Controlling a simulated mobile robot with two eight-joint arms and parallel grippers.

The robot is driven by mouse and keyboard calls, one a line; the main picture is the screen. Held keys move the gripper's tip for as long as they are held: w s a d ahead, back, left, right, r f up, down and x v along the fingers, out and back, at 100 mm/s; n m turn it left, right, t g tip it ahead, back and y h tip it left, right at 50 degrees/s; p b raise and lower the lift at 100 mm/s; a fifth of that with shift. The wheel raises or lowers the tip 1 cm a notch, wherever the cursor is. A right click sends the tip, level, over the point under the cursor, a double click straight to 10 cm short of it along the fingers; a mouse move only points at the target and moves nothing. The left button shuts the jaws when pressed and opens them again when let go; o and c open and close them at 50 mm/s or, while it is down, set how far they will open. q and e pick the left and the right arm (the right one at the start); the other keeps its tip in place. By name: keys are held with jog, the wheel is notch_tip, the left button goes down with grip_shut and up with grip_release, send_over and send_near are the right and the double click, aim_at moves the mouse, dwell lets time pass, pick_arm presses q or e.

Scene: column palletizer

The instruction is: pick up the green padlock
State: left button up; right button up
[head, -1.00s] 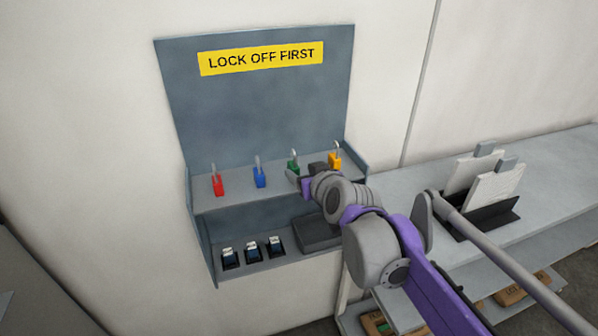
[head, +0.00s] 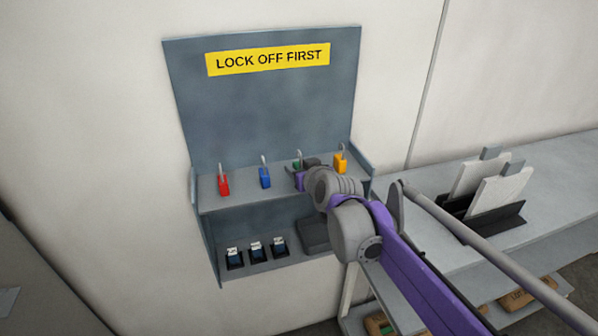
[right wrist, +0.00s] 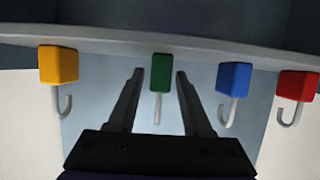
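The green padlock (head: 297,164) stands on the upper shelf of the lockout board, mostly hidden by my right gripper (head: 304,168) in the head view. In the right wrist view, which shows the shelf upside down, the green padlock (right wrist: 161,73) is between the two fingertips of my right gripper (right wrist: 159,76). The fingers are open, with a visible gap on each side of the padlock. My left gripper is not in view.
The red padlock (head: 223,185) and blue padlock (head: 264,178) stand left of the green one, the yellow padlock (head: 340,161) close on its right. The lower shelf (head: 262,266) holds several small dark items. A bench (head: 420,190) with document holders is at right.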

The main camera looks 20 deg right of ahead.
grip_shut()
